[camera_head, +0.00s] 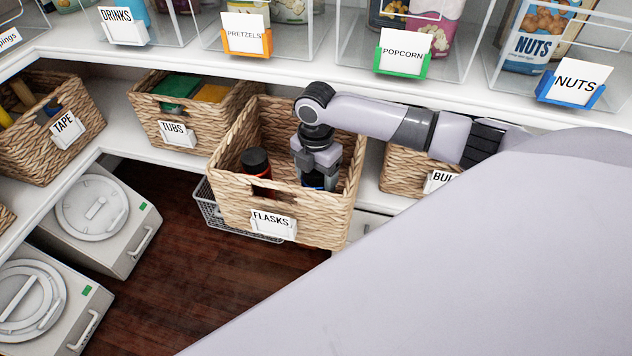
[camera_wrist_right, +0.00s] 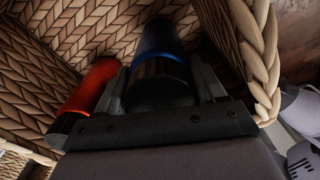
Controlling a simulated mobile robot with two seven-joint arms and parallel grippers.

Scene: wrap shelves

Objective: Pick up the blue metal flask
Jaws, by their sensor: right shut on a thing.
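The blue metal flask (camera_wrist_right: 158,40) stands inside the woven basket labelled FLASKS (camera_head: 232,195). It has a dark cap, and in the head view only a sliver of blue shows under my gripper. My right gripper (camera_head: 317,180) reaches down into the basket and is shut on the flask near its cap; the fingers sit on both sides of it in the right wrist view (camera_wrist_right: 163,85). A red flask with a black cap (camera_head: 256,165) stands to the left in the same basket, and it also shows in the right wrist view (camera_wrist_right: 92,85). My left gripper is not in view.
Baskets labelled TUBS (camera_head: 150,110) and TAPE (camera_head: 30,150) stand to the left, and one partly hidden basket (camera_head: 402,172) to the right. A shelf of clear snack bins (camera_head: 330,60) lies above and behind. The basket walls closely surround the gripper.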

